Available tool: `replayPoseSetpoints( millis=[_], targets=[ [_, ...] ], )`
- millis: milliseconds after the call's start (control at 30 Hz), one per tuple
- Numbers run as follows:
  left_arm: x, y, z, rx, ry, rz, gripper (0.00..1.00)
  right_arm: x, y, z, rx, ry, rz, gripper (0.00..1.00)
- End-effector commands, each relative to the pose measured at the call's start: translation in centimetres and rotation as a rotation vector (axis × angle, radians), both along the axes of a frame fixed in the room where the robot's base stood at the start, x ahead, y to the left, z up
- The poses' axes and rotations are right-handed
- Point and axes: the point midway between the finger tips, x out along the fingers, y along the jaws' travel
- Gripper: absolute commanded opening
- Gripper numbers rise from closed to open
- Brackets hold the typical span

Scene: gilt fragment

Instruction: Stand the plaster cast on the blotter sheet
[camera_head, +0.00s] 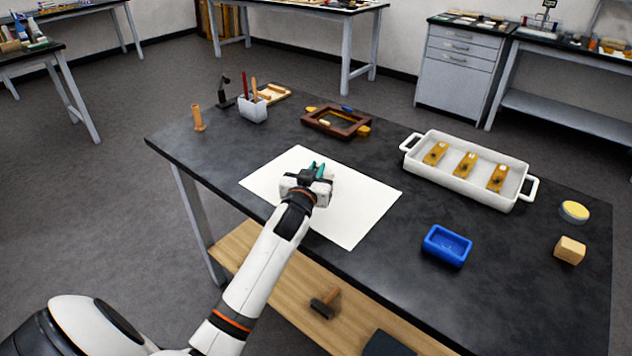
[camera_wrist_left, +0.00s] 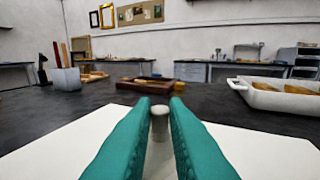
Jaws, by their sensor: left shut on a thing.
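The white blotter sheet (camera_head: 362,205) lies flat on the dark table. My left gripper (camera_head: 316,171) is low over the sheet's middle, with its teal fingers pointing away from me. In the left wrist view, the left gripper (camera_wrist_left: 161,128) is shut on the plaster cast (camera_wrist_left: 160,122), a small, pale, upright piece with a rounded top. The sheet also spreads beneath it in that view (camera_wrist_left: 255,150). In the head view the gripper hides the cast. I cannot tell whether its base touches the sheet. My right gripper is not in view.
A white tray (camera_head: 462,186) with three gilt pieces stands right of the sheet. A blue mould (camera_head: 447,259) is nearer the front. A brown frame (camera_head: 318,125), a grey tool pot (camera_head: 252,112) and a wooden cylinder (camera_head: 198,122) stand behind. A wooden block (camera_head: 570,251) sits far right.

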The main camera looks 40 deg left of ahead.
Motion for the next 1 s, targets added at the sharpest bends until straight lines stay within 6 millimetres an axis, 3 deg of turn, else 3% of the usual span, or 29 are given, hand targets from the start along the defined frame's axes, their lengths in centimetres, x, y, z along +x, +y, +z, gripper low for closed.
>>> replayPoseSetpoints(
  millis=[100, 200, 600, 633, 733, 1000],
  targets=[
    [0.0, 0.0, -2.1, -0.002, 0.004, 0.0, 0.0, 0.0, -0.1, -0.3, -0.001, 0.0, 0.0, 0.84],
    [0.0, 0.0, -3.0, -0.002, 0.002, -0.001, 0.0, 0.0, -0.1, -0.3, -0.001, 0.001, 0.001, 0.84],
    [0.0, 0.0, -3.5, -0.002, 0.002, -0.001, 0.0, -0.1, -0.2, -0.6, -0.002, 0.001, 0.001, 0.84],
    [0.0, 0.0, -3.4, 0.0, 0.001, 0.0, 0.18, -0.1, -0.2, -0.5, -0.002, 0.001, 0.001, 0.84],
    [0.0, 0.0, -3.4, -0.001, 0.002, -0.001, 0.34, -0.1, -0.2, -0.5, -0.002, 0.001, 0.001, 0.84],
    [0.0, 0.0, -3.3, 0.0, 0.001, -0.001, 0.35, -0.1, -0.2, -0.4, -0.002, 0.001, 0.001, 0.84]
  ],
)
